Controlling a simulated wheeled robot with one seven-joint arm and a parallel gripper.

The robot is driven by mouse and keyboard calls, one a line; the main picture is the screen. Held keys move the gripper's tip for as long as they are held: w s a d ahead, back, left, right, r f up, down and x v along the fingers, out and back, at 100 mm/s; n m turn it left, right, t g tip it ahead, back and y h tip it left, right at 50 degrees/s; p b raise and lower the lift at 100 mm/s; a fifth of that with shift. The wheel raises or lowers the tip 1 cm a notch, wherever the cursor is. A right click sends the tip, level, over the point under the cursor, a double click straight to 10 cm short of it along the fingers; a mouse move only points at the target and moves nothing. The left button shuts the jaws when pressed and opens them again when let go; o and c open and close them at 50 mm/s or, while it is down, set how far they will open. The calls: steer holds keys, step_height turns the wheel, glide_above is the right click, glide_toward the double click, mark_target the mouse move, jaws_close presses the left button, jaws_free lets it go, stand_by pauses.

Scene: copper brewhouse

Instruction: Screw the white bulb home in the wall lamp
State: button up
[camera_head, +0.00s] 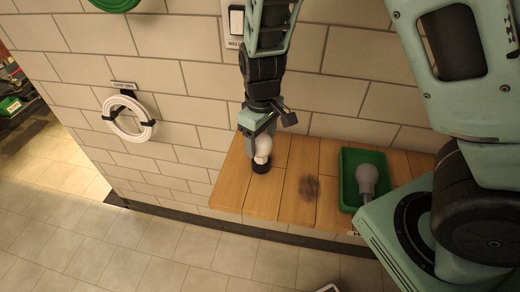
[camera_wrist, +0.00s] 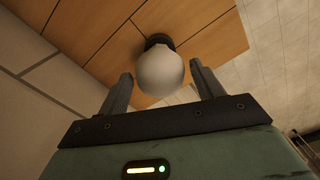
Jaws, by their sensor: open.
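The white bulb (camera_head: 262,149) stands upright in a black socket (camera_head: 261,167) on the wooden shelf, near its left end. The bulb also shows in the wrist view (camera_wrist: 160,72), its round top towards the camera, with the dark socket (camera_wrist: 158,41) behind it. My gripper (camera_head: 261,136) points down over the bulb. In the wrist view my gripper (camera_wrist: 161,78) is open, with one finger on each side of the bulb and visible gaps between. A white switch plate (camera_head: 236,21) on the wall has a partly hidden label starting "WALL".
A green tray (camera_head: 347,188) with a grey bulb (camera_head: 367,180) stands on the right of the wooden shelf (camera_head: 230,184). A dark scorched spot (camera_head: 309,187) marks the shelf between. A coiled white hose (camera_head: 128,117) hangs on the tiled wall at left.

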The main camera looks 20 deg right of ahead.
steer(key=shift+c, duration=0.4)
steer(key=c, duration=0.9)
steer(key=shift+r, duration=0.2)
steer(key=shift+r+p, duration=3.65)
steer(key=shift+r, duration=0.25)
steer(key=shift+f, duration=0.1)
